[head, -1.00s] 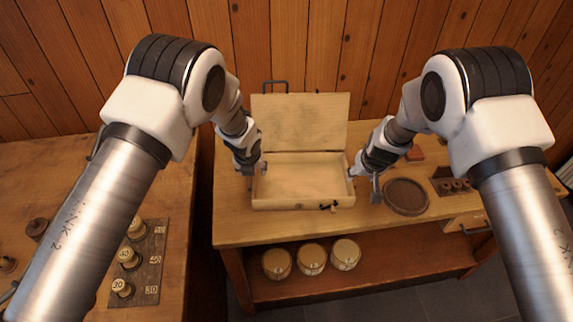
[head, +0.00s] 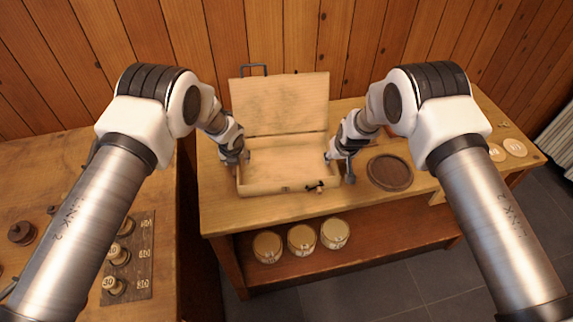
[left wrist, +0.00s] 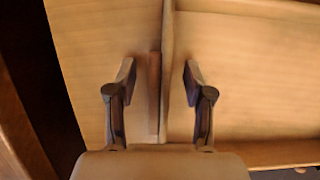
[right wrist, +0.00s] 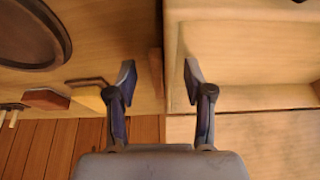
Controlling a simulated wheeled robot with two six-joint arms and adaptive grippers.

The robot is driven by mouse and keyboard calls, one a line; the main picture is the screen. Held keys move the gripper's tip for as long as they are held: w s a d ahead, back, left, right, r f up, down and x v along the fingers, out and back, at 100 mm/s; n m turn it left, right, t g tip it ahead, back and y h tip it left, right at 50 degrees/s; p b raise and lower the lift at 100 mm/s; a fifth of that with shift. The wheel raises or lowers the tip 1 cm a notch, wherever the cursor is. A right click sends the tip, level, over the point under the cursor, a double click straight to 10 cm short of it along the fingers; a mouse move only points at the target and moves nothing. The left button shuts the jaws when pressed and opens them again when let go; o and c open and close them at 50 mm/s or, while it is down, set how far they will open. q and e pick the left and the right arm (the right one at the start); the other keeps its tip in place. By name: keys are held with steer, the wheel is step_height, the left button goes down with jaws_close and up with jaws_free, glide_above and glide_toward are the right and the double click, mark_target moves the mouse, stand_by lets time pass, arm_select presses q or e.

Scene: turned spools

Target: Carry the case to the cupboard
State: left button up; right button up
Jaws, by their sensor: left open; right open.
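The case (head: 285,186) is a pale wooden box. It sits on the bench with its lid (head: 280,105) raised at the back, and its inside looks empty. A dark clasp shows on its front. My left gripper (head: 240,158) is at the case's left side and my right gripper (head: 335,157) at its right side. In the left wrist view the open fingers (left wrist: 158,82) straddle a side wall with a brown strip on it. In the right wrist view the open fingers (right wrist: 160,80) likewise straddle the other wall. No cupboard can be made out.
A round dark tray (head: 390,172) lies right of the case. Pale discs (head: 506,150) lie at the bench's right end. Lidded tubs (head: 301,240) stand on the lower shelf. A second table with spools and a numbered board (head: 140,262) is at left, across a gap.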

arm_select(q)
steer(key=shift+w+a+f, duration=0.15)
steer(key=shift+w+f, duration=0.05)
steer(key=shift+f, duration=0.2)
arm_select(e)
steer(key=shift+w+a+f, duration=0.15)
steer(key=shift+w+f, duration=0.05)
steer(key=shift+f, duration=0.15)
arm_select(q)
steer(key=shift+r, duration=0.1)
jaws_close()
arm_select(e)
steer(key=shift+s+r, duration=0.1)
jaws_close()
arm_select(q)
steer(key=shift+r, duration=0.1)
